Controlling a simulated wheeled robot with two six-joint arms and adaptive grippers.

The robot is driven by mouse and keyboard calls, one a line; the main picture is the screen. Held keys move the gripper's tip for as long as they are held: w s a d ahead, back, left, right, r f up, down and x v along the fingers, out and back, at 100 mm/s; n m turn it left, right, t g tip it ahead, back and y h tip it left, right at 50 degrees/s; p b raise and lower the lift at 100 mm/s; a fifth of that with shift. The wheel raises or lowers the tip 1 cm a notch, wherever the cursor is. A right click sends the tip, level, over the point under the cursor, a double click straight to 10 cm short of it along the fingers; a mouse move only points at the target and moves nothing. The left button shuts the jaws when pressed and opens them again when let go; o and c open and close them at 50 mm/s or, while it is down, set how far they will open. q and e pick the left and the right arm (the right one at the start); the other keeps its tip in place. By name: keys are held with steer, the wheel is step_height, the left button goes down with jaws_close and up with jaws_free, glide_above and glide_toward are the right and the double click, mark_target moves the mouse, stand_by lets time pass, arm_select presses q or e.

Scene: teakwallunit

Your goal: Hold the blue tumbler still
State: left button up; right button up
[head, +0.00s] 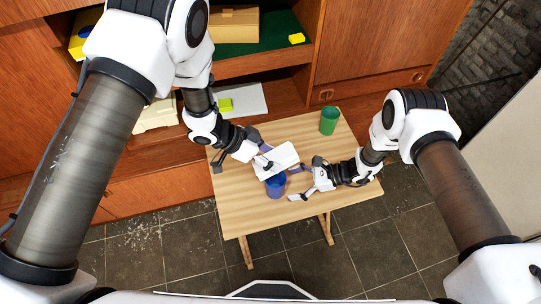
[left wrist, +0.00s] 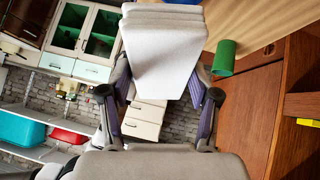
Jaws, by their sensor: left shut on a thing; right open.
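The blue tumbler (head: 275,188) stands on the wooden table near its front middle. My right gripper (head: 291,184) is open just right of it, with its fingers toward the tumbler; I cannot tell whether they touch it. My left gripper (head: 264,157) is shut on a white block-like object (head: 281,158), just behind the tumbler and partly overlapping its top in the head view. In the left wrist view the white object (left wrist: 163,60) sits between both fingers (left wrist: 160,105).
A green tumbler (head: 329,121) stands at the table's back right and also shows in the left wrist view (left wrist: 224,58). The light wooden table (head: 240,215) is bare at its front left. Behind it stands a teak wall unit (head: 365,45) with open shelves holding boxes and yellow items.

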mark_target(275, 185)
steer(key=x, duration=0.5)
steer(key=shift+a+f, duration=0.15)
steer(key=shift+a, duration=0.15)
steer(key=c, duration=0.9)
steer(key=shift+o, duration=0.2)
steer(key=o, duration=0.9)
steer(key=shift+c, duration=0.2)
steer(key=c, duration=0.9)
